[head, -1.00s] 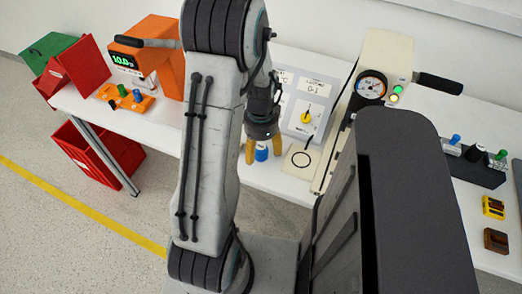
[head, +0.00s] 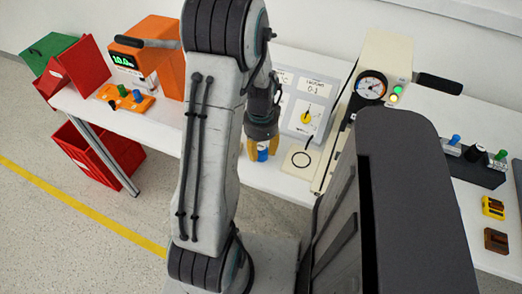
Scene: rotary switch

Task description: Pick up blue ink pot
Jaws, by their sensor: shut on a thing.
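The blue ink pot (head: 262,152) is a small blue cylinder in the head view, right of my upright arm link. My gripper (head: 261,149) points down over it, with yellow fingers shut on its sides. The left finger is partly hidden behind my arm. I cannot tell whether the pot touches the table.
A gauge machine (head: 371,86) stands further right. An orange machine (head: 150,60) and red bins (head: 95,155) are at left.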

